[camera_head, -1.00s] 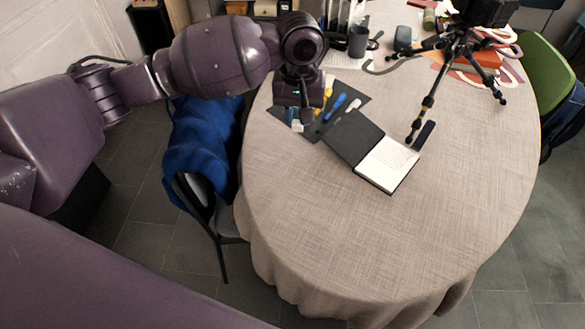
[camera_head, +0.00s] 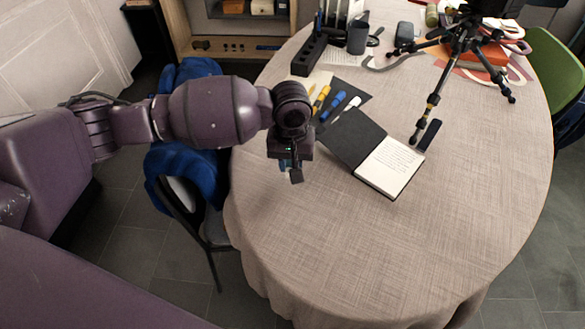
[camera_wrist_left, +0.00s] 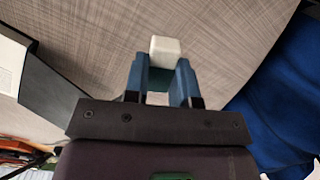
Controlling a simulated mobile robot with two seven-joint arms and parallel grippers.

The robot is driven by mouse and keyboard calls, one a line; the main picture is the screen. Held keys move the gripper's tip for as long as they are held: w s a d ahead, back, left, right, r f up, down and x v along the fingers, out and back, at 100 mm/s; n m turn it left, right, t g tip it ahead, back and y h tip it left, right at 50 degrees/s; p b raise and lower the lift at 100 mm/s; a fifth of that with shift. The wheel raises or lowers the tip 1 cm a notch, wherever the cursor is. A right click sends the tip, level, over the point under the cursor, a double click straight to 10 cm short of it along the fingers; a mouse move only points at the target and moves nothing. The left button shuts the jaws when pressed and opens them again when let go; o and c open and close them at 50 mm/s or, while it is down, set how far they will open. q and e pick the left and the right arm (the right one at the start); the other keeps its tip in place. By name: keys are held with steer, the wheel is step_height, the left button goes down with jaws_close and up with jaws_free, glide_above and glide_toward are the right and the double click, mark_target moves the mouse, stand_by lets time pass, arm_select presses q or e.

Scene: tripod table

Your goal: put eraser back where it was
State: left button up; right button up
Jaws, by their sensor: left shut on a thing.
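The eraser (camera_wrist_left: 166,46), a white block with a green lower part, is between the blue fingers of my left gripper (camera_wrist_left: 160,76) in the left wrist view. The gripper is shut on it, and its white end sticks out past the fingertips over the tablecloth. In the head view my left gripper (camera_head: 289,168) is above the left part of the table (camera_head: 330,245), left of the open notebook (camera_head: 390,166). The eraser is not clearly visible there. My right gripper is not in view.
A dark mat (camera_head: 353,97) with yellow and blue markers lies behind the gripper. A black tripod (camera_head: 443,85) stands at the back right. A dark organiser (camera_head: 309,53) and a cup (camera_head: 357,38) are at the back. A chair with a blue jacket (camera_head: 188,135) is at the left. The front tabletop is clear.

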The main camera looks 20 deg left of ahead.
mark_target(291, 164)
arm_select(q)
step_height(291, 164, down, 3)
steer(key=shift+f+b, duration=0.1)
steer(key=shift+b, duration=0.2)
steer(key=shift+r, duration=0.2)
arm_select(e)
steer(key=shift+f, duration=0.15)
arm_select(q)
steer(key=shift+f, duration=0.15)
steer(key=o, duration=0.8)
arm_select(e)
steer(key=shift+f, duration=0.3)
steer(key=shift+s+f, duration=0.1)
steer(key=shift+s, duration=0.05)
